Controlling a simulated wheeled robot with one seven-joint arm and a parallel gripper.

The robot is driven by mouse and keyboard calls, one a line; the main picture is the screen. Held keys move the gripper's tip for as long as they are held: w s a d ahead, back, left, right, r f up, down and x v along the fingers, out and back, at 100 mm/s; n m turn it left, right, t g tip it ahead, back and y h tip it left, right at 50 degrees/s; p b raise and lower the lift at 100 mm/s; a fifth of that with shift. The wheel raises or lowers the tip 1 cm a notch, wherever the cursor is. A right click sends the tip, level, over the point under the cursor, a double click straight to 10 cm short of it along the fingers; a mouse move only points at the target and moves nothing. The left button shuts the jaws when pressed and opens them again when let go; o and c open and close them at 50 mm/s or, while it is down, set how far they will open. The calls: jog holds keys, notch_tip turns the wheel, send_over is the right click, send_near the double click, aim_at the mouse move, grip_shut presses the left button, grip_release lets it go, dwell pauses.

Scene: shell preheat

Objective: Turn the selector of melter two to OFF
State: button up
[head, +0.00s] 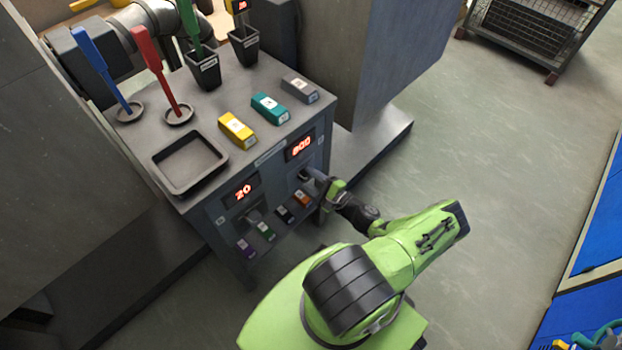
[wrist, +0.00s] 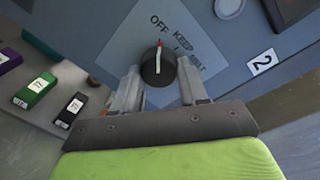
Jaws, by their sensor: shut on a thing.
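The selector of melter two (wrist: 157,70) is a round black knob with a white pointer line and a red tip. It sits on a grey label plate (wrist: 130,42) marked OFF, KEEP and a third word partly hidden. The pointer aims up in the wrist view, roughly at the word OFF. My gripper (wrist: 160,86) is shut on the knob, one finger on each side. In the head view my gripper (head: 318,180) reaches the right-hand panel of the cabinet, below a red display (head: 300,147) that reads about 800. A tag with a 2 (wrist: 262,62) is beside the plate.
The left-hand display (head: 242,191) reads 20. Purple, green, black and orange blocks lie on a low shelf below the panels; the green block (wrist: 35,90) is near my gripper. A black tray (head: 188,162) and several coloured blocks are on the cabinet top.

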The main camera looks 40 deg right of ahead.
jog(key=shift+n, duration=0.3)
jog(key=o, duration=1.1)
jog(key=shift+c, duration=0.2)
jog(key=s+d+p, duration=0.1)
jog(key=s+p, duration=0.1)
jog(key=s, duration=1.3)
jog(key=shift+s+r, duration=0.35)
jog(key=shift+s, duration=0.05)
jog(key=shift+d, duration=0.1)
